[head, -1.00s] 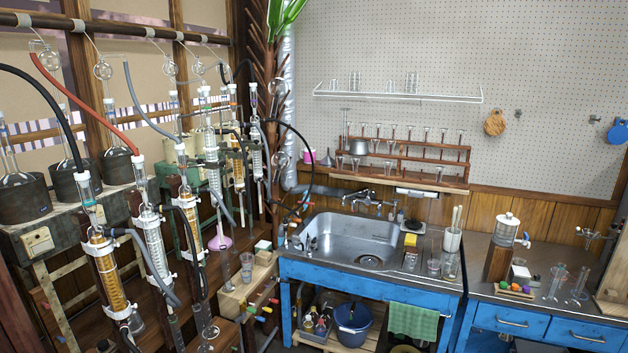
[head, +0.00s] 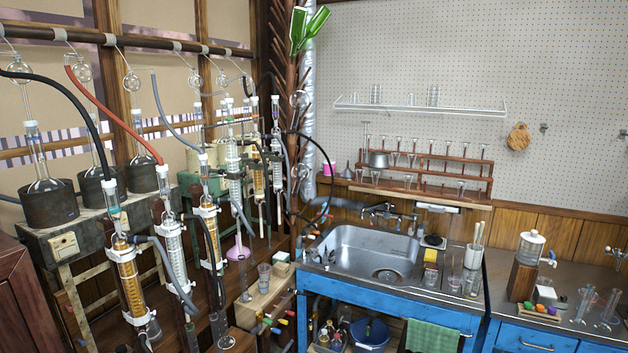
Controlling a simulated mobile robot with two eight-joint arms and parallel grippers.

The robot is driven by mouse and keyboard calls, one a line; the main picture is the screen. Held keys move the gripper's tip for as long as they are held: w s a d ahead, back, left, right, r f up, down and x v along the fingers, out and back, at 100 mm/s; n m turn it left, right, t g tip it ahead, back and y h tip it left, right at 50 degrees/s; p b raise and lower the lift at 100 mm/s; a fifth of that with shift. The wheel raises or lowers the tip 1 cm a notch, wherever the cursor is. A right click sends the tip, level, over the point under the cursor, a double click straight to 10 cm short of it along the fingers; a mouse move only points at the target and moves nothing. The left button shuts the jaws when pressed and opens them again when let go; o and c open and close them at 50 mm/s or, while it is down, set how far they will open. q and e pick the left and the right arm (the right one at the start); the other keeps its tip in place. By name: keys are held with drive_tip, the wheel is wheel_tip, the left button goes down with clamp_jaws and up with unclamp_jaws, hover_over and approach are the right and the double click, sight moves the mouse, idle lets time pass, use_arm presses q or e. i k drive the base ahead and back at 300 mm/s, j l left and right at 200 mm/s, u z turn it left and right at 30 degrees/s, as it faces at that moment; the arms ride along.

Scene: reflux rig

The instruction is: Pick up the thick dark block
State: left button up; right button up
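I cannot clearly pick out a loose thick dark block. A dark brown wooden block (head: 522,279) stands upright on the right counter, under or just behind a clear dispenser (head: 530,248) with a white lid; I cannot tell if it is the block meant. Neither of my grippers is in view.
A steel sink (head: 368,252) in a blue bench (head: 390,307) is at the centre. Glass columns (head: 130,280) with hoses and flasks in dark heating pots (head: 48,204) crowd the left. A green cloth (head: 431,336) hangs in front. A wooden rack (head: 420,172) holds glassware behind the sink.

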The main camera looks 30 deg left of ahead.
sight(430, 266)
drive_tip(key=i+z, duration=0.1)
drive_tip(key=z, duration=0.75)
drive_tip(key=i+j+z, duration=0.15)
drive_tip(key=j+z, duration=0.15)
drive_tip(key=i+j+z, duration=0.1)
drive_tip(key=j+z, duration=0.15)
drive_tip(key=i+j+z, duration=0.1)
drive_tip(key=j+z, duration=0.2)
drive_tip(key=i+j+z, duration=0.15)
drive_tip(key=j, duration=0.4)
drive_tip(key=j+z, duration=0.2)
drive_tip(key=j, duration=0.35)
drive_tip(key=i+j, duration=0.1)
drive_tip(key=j, duration=1)
drive_tip(key=i+j, duration=0.1)
drive_tip(key=j, duration=0.3)
drive_tip(key=i+j, duration=0.15)
drive_tip(key=j, duration=0.3)
drive_tip(key=i+j, duration=0.1)
drive_tip(key=j, duration=0.3)
